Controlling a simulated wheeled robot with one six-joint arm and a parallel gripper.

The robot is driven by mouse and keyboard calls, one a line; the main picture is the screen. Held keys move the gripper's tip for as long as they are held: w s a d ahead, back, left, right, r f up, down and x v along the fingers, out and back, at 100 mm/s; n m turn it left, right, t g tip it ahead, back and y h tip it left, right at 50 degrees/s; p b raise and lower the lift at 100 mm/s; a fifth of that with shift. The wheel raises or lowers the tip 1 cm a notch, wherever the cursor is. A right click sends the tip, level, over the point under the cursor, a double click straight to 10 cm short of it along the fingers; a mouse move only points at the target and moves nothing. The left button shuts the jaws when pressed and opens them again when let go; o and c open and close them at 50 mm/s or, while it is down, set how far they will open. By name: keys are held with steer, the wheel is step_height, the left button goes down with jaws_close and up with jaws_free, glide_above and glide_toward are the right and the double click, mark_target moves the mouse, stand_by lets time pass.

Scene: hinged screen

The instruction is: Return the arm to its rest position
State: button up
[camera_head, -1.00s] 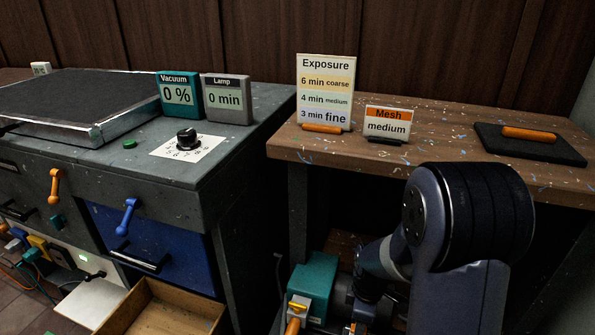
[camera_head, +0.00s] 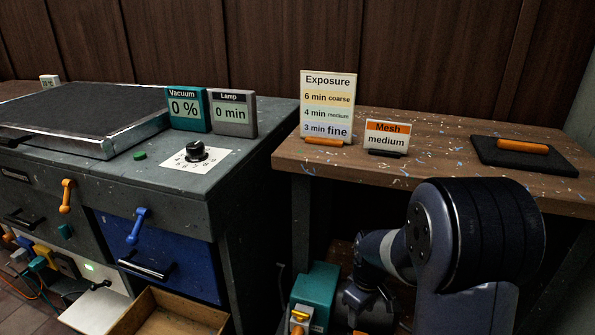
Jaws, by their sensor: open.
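My arm (camera_head: 480,235) is folded at the lower right, in front of the wooden bench. Its thick dark shoulder joint is nearest, and a grey-blue link runs left and down to dark wrist joints (camera_head: 368,300) near the bottom edge. My gripper is not visible; the arm's end is cut off or hidden at the bottom of the picture.
The wooden bench (camera_head: 440,170) carries an Exposure card (camera_head: 328,107), a Mesh card (camera_head: 387,137) and a black pad with an orange handle (camera_head: 523,150). A teal box (camera_head: 316,287) is close left of my wrist. Left stands a grey cabinet (camera_head: 120,180) with an open wooden drawer (camera_head: 165,315).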

steer(key=shift+w+a+r+m, duration=0.1)
steer(key=shift+w+r+m, duration=0.05)
steer(key=shift+m, duration=0.85)
